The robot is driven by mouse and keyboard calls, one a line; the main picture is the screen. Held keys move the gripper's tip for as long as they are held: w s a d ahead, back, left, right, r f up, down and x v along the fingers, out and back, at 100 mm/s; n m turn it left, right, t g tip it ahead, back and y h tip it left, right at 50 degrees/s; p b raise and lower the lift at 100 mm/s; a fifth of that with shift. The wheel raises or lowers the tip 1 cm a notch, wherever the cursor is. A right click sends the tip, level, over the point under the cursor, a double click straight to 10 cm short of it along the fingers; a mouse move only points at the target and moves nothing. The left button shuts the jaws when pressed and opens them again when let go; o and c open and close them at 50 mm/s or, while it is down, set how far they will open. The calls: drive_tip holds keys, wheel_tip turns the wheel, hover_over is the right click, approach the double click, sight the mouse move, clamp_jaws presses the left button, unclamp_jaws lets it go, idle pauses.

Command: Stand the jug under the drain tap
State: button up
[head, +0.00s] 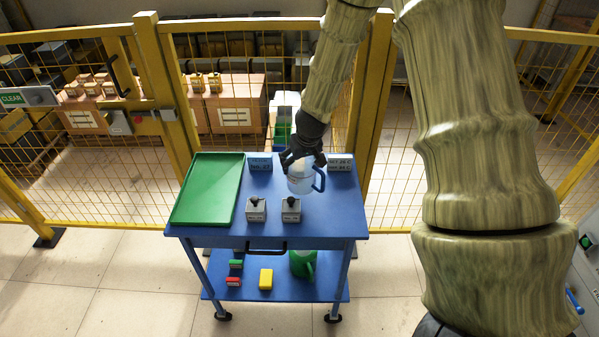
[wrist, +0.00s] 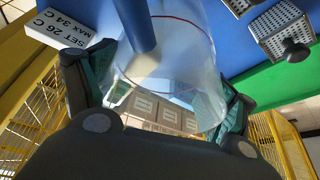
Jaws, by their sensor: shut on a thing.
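The jug (head: 299,180) is clear, with a blue handle on its right side in the head view. My gripper (head: 303,157) is shut on it from above and behind, over the blue cart's right half. No drain tap can be made out in either view.
The blue cart (head: 325,222) carries a green tray (head: 209,190), two grey blocks with black knobs and small signs. Its lower shelf holds a green jug (head: 303,262) and small coloured blocks. Yellow mesh fencing stands behind. A grey cabinet (head: 585,262) is at the right edge.

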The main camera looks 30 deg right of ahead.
drive_tip(key=shift+s+a+f, duration=0.15)
drive_tip(key=shift+f, duration=0.45)
wheel_tip(320, 180, down, 3)
drive_tip(key=shift+r, duration=0.1)
drive_tip(key=shift+f, duration=0.2)
drive_tip(key=o, duration=0.9)
